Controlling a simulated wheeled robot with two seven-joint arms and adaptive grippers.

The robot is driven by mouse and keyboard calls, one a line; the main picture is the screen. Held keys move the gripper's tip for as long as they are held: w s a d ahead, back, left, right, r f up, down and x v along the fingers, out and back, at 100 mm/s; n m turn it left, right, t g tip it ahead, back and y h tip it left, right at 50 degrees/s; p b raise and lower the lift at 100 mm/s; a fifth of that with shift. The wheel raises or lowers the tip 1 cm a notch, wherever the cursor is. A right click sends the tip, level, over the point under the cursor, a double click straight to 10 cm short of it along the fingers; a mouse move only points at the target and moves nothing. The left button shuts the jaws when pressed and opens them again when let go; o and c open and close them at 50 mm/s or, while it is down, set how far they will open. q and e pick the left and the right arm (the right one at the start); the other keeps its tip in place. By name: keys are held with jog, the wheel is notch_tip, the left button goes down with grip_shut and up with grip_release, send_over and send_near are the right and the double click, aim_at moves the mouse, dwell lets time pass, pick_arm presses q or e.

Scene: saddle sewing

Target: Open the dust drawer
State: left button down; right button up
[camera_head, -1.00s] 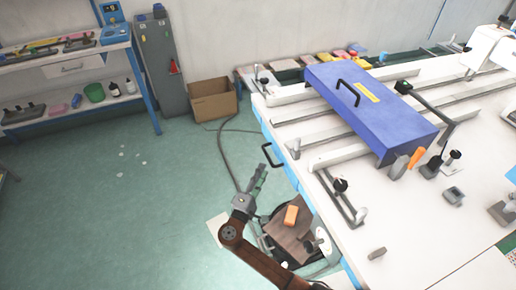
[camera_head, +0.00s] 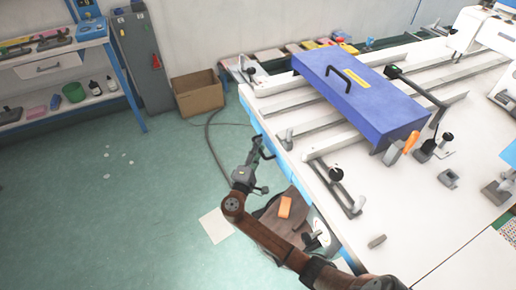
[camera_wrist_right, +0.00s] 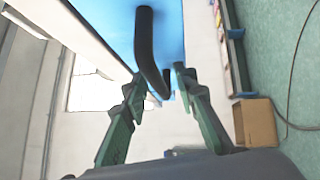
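The dust drawer shows as a blue front (camera_wrist_right: 170,22) with a black bar handle (camera_wrist_right: 150,55) in the right wrist view. In the head view the handle (camera_head: 268,150) sticks out from the left side of the white workbench, and the drawer looks shut. My right gripper (camera_wrist_right: 160,84) is open, with one finger on each side of the handle. I see gaps beside the bar, so the fingers do not look closed on it. In the head view the right gripper (camera_head: 256,157) is at the handle, partly overlapping it. My left gripper is not in view.
The white workbench (camera_head: 300,165) carries a blue box (camera_head: 365,100) with a black handle, rails and clamps. A cardboard box (camera_head: 198,94) stands on the floor beyond. Below the arm are a brown piece with an orange block (camera_head: 285,207).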

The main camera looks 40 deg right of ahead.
jog(key=shift+c, duration=0.5)
grip_shut()
